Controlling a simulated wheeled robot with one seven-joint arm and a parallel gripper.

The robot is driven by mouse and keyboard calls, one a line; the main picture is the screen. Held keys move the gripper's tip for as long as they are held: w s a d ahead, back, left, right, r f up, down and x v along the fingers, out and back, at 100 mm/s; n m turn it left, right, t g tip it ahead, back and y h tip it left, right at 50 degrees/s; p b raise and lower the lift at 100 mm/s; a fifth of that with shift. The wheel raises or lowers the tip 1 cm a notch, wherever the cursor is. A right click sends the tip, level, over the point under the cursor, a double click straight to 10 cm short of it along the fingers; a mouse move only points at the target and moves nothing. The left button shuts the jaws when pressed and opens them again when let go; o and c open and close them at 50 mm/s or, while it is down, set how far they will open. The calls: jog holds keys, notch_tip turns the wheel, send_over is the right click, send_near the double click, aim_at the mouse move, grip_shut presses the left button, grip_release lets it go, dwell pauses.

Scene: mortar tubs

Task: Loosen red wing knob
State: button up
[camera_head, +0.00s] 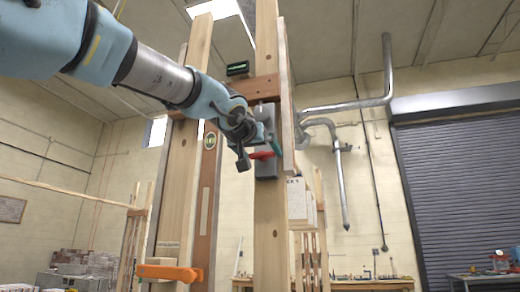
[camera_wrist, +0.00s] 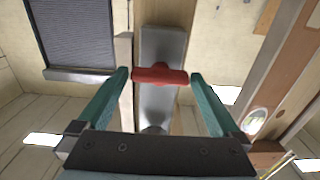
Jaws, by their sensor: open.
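The red wing knob (camera_wrist: 160,75) sits on a grey metal plate (camera_wrist: 160,108) fixed to an upright wooden post. In the wrist view it lies crosswise between the tips of my open gripper (camera_wrist: 160,80), with a small gap at each end. In the head view the knob (camera_head: 263,155) shows as a small red bar at my gripper (camera_head: 262,145), partly hidden by it. The grey plate (camera_head: 266,171) shows just below it on the post (camera_head: 270,225).
A second post (camera_head: 178,190) stands to the left, with an orange clamp-like piece (camera_head: 170,272) low on it and a spirit level (camera_head: 207,190) beside it. A wooden crosspiece (camera_head: 256,88) joins the posts above. A roller shutter (camera_head: 460,170) is at the right.

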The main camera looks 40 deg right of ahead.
jog(key=shift+c, duration=0.4)
jog(key=c, duration=1)
jog(key=shift+f+n+b, duration=0.15)
jog(key=shift+n+b, duration=0.15)
jog(key=shift+b, duration=0.25)
jog(key=n+b, duration=0.1)
jog(key=b, duration=0.1)
jog(key=n+b, duration=0.1)
jog(key=shift+w+f+n+b, duration=0.1)
jog(key=shift+f+n+b, duration=0.1)
jog(key=shift+n+b, duration=0.2)
jog(key=n+b, duration=0.6)
jog(key=n, duration=0.3)
jog(key=shift+r+n+b, duration=0.15)
jog(key=shift+n+b, duration=0.15)
jog(key=shift+n, duration=0.1)
jog(key=shift+n+b, duration=0.6)
jog(key=shift+n, duration=1.7)
